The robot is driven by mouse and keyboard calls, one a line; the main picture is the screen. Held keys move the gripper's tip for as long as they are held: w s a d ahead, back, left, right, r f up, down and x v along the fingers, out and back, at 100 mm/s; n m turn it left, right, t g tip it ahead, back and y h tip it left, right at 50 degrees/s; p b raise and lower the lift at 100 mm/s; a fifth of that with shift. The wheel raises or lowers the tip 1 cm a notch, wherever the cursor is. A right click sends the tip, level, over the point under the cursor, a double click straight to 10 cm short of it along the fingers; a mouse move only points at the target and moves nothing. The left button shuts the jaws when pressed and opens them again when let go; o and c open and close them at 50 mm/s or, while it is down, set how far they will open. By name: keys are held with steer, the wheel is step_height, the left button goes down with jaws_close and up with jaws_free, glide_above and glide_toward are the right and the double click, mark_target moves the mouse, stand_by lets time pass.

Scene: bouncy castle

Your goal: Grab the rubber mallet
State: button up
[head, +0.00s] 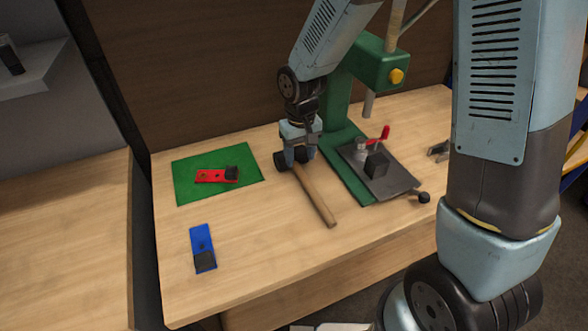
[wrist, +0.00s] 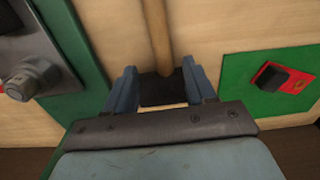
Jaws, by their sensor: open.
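The rubber mallet lies on the workbench with its wooden handle (head: 316,195) pointing toward the front edge. Its black head (head: 281,159) is partly hidden under my gripper (head: 297,157) in the head view. In the wrist view, the dark mallet head (wrist: 160,92) shows between the two blue fingers of my gripper (wrist: 160,76), with the handle (wrist: 158,35) running up and away. My gripper is open, with one finger on either side of the head. I cannot tell whether the fingers touch it.
A green press (head: 338,110) with a grey plate (head: 398,183) stands right of the mallet. Left are a green mat (head: 190,190) with a red block piece (head: 212,176) and a blue piece (head: 201,241). The bench front (head: 255,260) is clear.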

mark_target(297, 166)
steer(key=shift+w+a+f, duration=0.1)
steer(key=shift+a+f, duration=0.1)
steer(key=shift+f, duration=0.9)
steer(key=shift+a+f, duration=0.15)
steer(key=shift+f, duration=0.95)
jaws_close()
